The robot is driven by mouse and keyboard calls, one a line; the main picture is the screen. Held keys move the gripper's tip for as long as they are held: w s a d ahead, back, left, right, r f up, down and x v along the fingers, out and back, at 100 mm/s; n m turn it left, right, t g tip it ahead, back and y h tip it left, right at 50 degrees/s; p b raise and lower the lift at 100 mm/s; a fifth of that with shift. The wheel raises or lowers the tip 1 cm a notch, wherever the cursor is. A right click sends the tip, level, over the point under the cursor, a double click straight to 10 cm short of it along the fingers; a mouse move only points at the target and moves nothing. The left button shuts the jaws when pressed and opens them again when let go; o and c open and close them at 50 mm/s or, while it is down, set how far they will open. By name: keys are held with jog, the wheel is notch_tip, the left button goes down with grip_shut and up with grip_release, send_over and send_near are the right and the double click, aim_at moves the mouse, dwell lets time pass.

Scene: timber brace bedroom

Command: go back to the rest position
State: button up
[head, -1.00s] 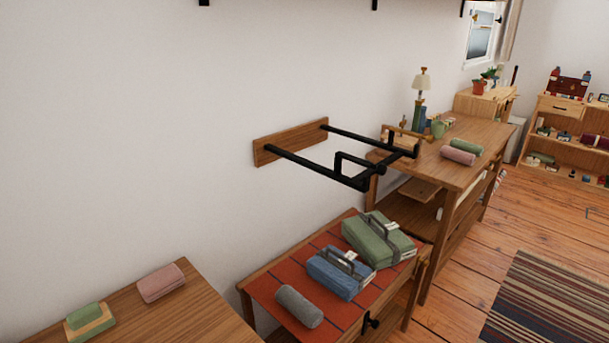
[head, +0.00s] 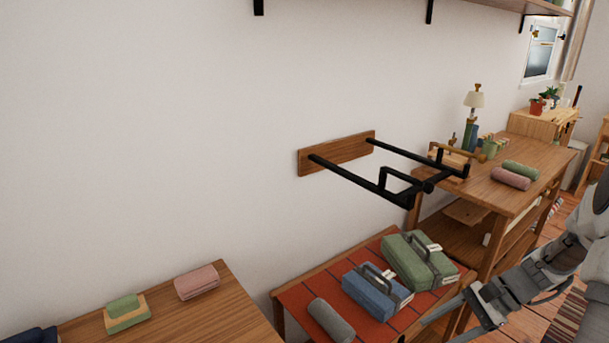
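My gripper (head: 440,328) shows at the lower right of the head view, at the end of my grey arm. Its two thin fingers point down and left and look spread apart, with nothing seen between them. The tip of the nearer finger is at or past the bottom edge. The gripper appears in front of the right end of the low bench (head: 289,298) with the red striped top. I cannot tell how far it is from the bench.
A blue bundle (head: 366,291), a green bundle (head: 407,262) and a grey roll (head: 331,320) lie on the bench. A black wall rack (head: 350,180) juts out above it. A wooden table (head: 225,300) stands at left, a longer one (head: 535,160) at right.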

jog(key=s+a+r+n+t+h+p, duration=0.15)
jog(key=s+a+r+n+h, duration=0.25)
jog(key=s+a+r+n, duration=0.45)
jog(key=s+a+r+n+t+h+b, duration=0.1)
jog(key=s+a+r+n+t+h, duration=0.35)
jog(key=r, duration=0.75)
notch_tip(320, 180, up, 16)
jog(key=a+n+g+p, duration=0.1)
jog(key=p, duration=1.5)
jog(key=shift+s+a+f+n, duration=0.25)
jog(key=shift+s+a+n, duration=0.05)
jog(key=shift+s+a, duration=0.05)
jog(key=shift+d, duration=0.1)
